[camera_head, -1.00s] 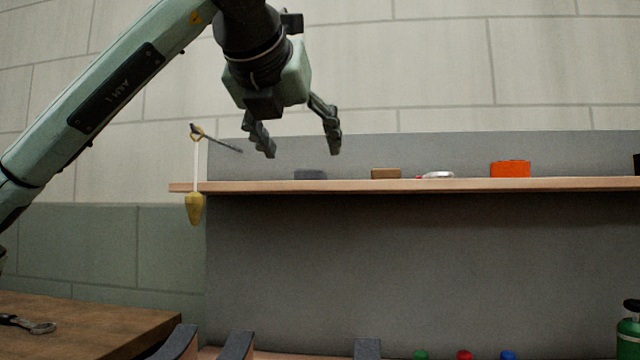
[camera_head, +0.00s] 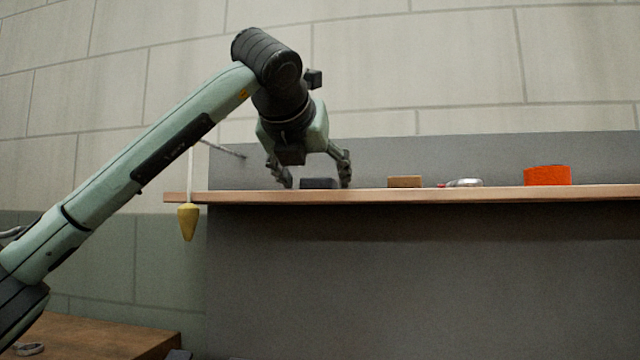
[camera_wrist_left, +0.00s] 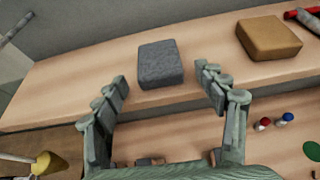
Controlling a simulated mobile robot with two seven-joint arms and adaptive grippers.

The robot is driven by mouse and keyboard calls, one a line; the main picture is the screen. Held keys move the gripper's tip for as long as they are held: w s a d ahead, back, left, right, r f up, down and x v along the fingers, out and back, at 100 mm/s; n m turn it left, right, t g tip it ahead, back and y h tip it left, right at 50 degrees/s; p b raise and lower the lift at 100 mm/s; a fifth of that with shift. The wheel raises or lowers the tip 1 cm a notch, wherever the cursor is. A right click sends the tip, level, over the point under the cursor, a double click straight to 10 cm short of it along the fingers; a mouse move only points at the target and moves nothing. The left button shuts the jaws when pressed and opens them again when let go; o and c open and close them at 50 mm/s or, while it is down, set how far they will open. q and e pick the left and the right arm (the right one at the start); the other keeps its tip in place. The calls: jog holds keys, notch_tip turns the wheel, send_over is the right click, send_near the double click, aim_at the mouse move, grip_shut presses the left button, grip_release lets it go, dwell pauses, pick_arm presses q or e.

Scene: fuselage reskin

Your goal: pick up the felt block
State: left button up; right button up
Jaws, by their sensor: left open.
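The felt block (camera_head: 319,184) is a dark grey block lying on the wooden shelf, and it also shows in the left wrist view (camera_wrist_left: 160,63). My left gripper (camera_head: 317,184) is open, pointing down at the shelf, with one finger on each side of the block in the head view. In the left wrist view the open fingers (camera_wrist_left: 163,92) lie nearer the camera than the block, which sits beyond and between their tips with visible room on both sides. No contact with the block is visible. My right gripper is not in view.
On the shelf (camera_head: 350,196), a tan block (camera_head: 405,182) sits right of the felt block, then a red-and-silver tool (camera_head: 462,183) and an orange roll (camera_head: 547,176). A yellow plumb bob (camera_head: 188,222) hangs at the shelf's left end. A grey panel stands behind.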

pick_arm(q)
jog(key=shift+w, duration=0.1)
jog(key=shift+c, duration=0.4)
jog(key=c, duration=1)
